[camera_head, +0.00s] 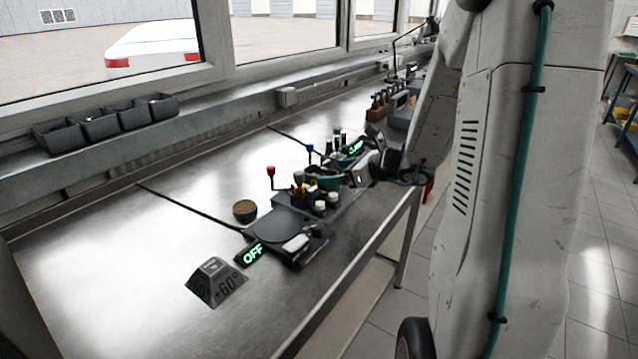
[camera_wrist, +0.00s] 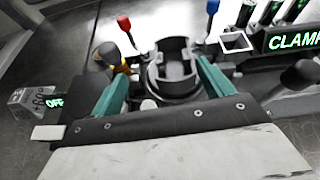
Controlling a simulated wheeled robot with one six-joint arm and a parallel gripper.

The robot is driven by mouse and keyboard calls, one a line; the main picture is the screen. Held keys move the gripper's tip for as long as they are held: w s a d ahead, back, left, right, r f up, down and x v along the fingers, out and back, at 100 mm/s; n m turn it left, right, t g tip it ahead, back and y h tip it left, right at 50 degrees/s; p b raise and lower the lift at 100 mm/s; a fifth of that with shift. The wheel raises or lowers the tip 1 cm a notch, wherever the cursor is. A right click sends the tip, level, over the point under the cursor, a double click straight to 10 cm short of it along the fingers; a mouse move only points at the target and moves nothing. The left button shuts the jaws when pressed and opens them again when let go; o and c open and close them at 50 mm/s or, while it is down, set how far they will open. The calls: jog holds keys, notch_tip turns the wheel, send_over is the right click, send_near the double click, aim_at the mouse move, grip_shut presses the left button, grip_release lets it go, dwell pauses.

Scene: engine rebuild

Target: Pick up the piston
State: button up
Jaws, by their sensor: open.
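The piston (camera_wrist: 174,68) appears to be the dark grey, hollow, cup-like part in the wrist view. It stands on or in a dark round holder on the bench fixture. My gripper (camera_wrist: 161,75) has its two teal fingers apart, one on each side of the piston. I cannot tell whether either finger touches it. In the head view my gripper (camera_head: 330,181) reaches in from the right, low over the fixture, and the piston is hard to make out among the parts there.
A red-tipped lever (camera_wrist: 124,23) and a blue-tipped lever (camera_wrist: 212,8) rise beyond the fingers. A CLAMP display (camera_wrist: 294,40) is at right. The flat round plate (camera_head: 281,225), OFF display (camera_head: 251,253) and angled block (camera_head: 215,282) are nearer. Bare bench (camera_head: 110,260) lies left.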

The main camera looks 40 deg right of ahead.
aim_at(309, 172)
jog(key=shift+w+d+f+m+h, duration=0.15)
jog(key=shift+w+d+f+m, duration=0.1)
jog(key=shift+w+f, duration=0.25)
jog(key=shift+w+d+f+m+h, duration=0.15)
jog(key=shift+w+f+m, duration=0.1)
jog(key=shift+w, duration=0.3)
jog(key=x, duration=0.5)
jog(key=shift+w+r, duration=0.15)
jog(key=shift+w, duration=0.3)
jog(key=shift+r, duration=0.1)
jog(key=c, duration=1.5)
